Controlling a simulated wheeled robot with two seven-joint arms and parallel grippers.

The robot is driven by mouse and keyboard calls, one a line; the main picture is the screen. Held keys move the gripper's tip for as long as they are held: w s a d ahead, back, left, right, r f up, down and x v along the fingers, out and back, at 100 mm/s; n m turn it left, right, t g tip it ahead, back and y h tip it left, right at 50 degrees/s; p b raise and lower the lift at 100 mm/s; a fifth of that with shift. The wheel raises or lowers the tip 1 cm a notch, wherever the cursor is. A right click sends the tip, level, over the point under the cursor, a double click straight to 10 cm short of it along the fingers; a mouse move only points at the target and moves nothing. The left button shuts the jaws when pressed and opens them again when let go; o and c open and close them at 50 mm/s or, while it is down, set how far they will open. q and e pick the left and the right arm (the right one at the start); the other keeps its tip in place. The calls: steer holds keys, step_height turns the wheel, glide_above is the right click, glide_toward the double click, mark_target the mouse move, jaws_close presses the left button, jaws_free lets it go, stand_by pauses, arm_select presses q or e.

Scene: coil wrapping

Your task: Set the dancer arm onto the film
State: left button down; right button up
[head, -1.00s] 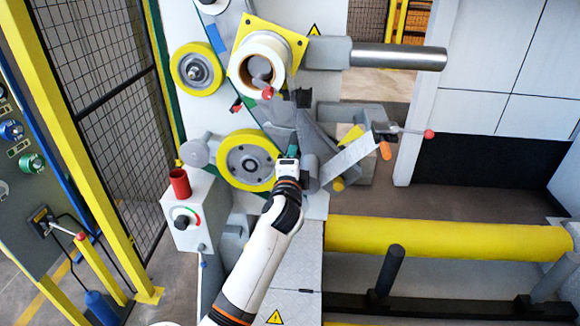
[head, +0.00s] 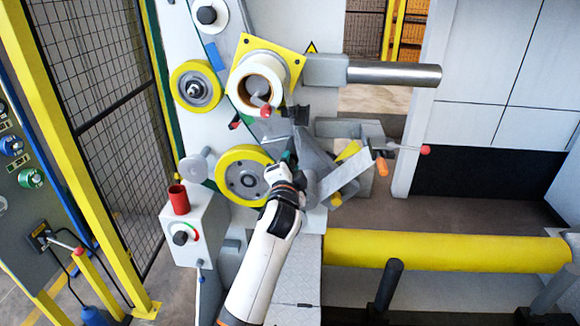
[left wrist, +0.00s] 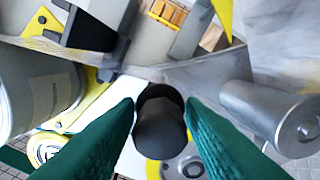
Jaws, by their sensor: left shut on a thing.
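My left gripper (head: 287,160) is in front of the machine, beside the large yellow-rimmed wheel (head: 243,174). In the left wrist view its green fingers (left wrist: 160,108) are shut on a black knob (left wrist: 161,130), which I take to be the dancer arm's handle. A grey roller (left wrist: 272,116) is to the right of the knob in that view. A translucent grey film (head: 318,158) hangs behind and right of the gripper, below the white film roll (head: 258,84). The wrist hides the knob in the head view, and I cannot tell whether the roller touches the film.
A grey lever with a red ball (head: 426,149) sticks out at the right. A control box with a red cup-shaped part (head: 178,199) stands left of my arm. A yellow horizontal roller (head: 440,250) lies at lower right. A mesh fence (head: 105,110) closes the left side.

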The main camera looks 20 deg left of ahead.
arm_select(q)
steer(key=shift+f, duration=0.1)
steer(key=c, duration=1.2)
jaws_free()
steer(key=shift+c, duration=0.2)
steer(key=shift+o, duration=0.4)
steer(key=shift+s, duration=0.1)
steer(key=shift+s, duration=0.25)
steer(key=s+d+b, duration=0.2)
steer(key=s+b, duration=0.1)
steer(key=s, duration=0.8)
